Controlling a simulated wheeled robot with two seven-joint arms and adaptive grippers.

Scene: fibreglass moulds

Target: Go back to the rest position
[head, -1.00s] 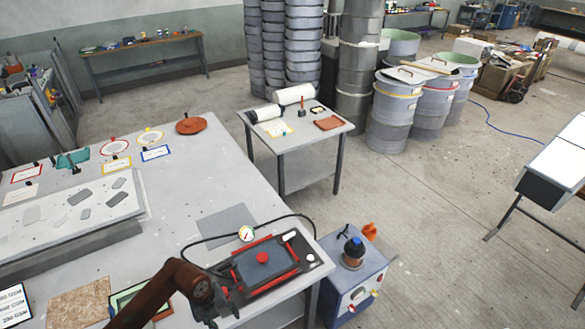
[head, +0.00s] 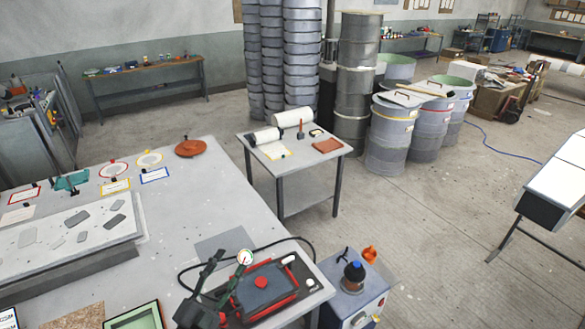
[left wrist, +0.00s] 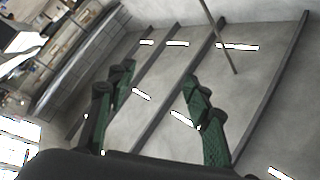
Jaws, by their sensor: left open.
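My left gripper (head: 203,288) is at the bottom of the head view, pointing up. It appears in front of the near edge of the red-and-black clamp fixture (head: 262,286) on the work table. Its two green-padded fingers (left wrist: 158,105) stand apart in the left wrist view, with nothing between them. Behind them that view shows a pale ceiling with beams and lights. My right gripper is in neither view.
A small side table (head: 296,155) and drums (head: 390,130) are behind. Floor at centre right is free.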

